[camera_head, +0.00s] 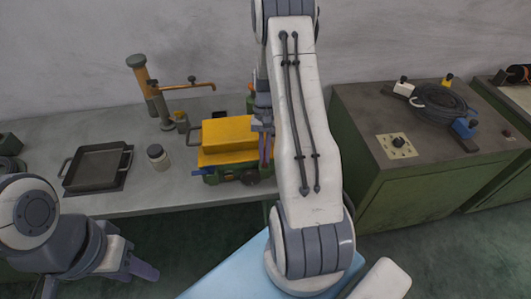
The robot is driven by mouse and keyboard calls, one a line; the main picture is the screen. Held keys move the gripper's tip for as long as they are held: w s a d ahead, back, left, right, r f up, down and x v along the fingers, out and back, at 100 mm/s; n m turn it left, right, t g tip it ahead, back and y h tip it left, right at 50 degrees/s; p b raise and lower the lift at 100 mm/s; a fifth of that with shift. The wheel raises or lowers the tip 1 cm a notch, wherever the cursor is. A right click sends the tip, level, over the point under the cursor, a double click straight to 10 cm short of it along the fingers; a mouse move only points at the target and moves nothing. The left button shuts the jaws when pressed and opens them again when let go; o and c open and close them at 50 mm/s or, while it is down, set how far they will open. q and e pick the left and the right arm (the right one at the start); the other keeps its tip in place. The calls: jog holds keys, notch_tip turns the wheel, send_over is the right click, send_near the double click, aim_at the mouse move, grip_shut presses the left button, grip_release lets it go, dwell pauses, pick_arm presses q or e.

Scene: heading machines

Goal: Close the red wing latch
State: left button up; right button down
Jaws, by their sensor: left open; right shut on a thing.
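A yellow-topped machine (228,133) with a green base stands on the grey bench, a bar handle at its left end. My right arm reaches over from the front. My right gripper (265,148) is at the machine's right end, pointing down, and is shut on a small reddish part that seems to be the red wing latch (270,152). The arm and fingers hide most of the latch, so its angle cannot be told. My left gripper (143,270) is low at the left, in front of the bench, open and away from the machine.
On the bench (120,200) are a dark square tray (97,165), a small jar (158,158) and an orange-handled stand (146,85). A green cabinet (400,190) with a coiled cable (440,102) stands at the right. The bench front left is clear.

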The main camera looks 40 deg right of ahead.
jog(key=shift+s+a+f+n+g+h, duration=0.1)
jog(key=shift+f+n+g+h, duration=0.1)
jog(key=shift+n, duration=0.35)
jog(key=shift+s+a+f+n+g+h, duration=0.1)
jog(key=shift+n+g, duration=0.1)
jog(key=shift+n, duration=0.35)
jog(key=c, duration=1)
grip_release()
jog(key=shift+r, duration=0.1)
jog(key=shift+w+d, duration=0.1)
jog(key=shift+r, duration=0.15)
